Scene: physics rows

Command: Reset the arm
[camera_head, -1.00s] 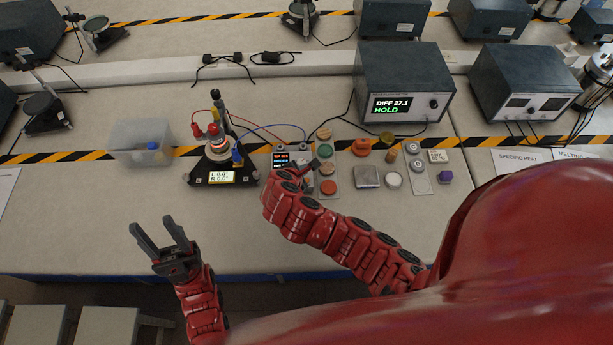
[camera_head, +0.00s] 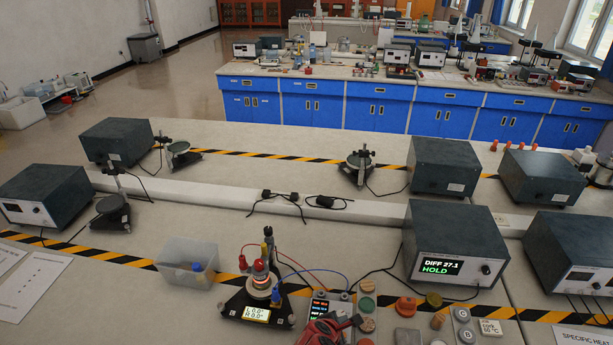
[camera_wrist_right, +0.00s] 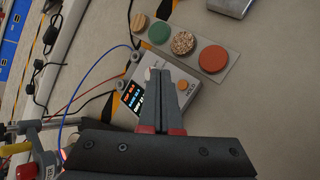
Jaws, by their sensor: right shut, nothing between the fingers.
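My right gripper (camera_head: 350,322) shows at the bottom edge of the head view, red with dark fingers, beside a small display box (camera_head: 319,307). In the right wrist view the fingers of my right gripper (camera_wrist_right: 157,75) are shut together with nothing between them. They are over the edge of the display box (camera_wrist_right: 165,64), which has coloured text and an orange button; I cannot tell whether they touch it. My left gripper is outside both current views.
A strip of round samples (camera_wrist_right: 198,50) lies beside the display box. A wired apparatus with a lit readout (camera_head: 257,313) and a clear plastic bin (camera_head: 187,265) stand to the left. A grey meter reading DIFF 27.1 HOLD (camera_head: 455,240) stands behind right.

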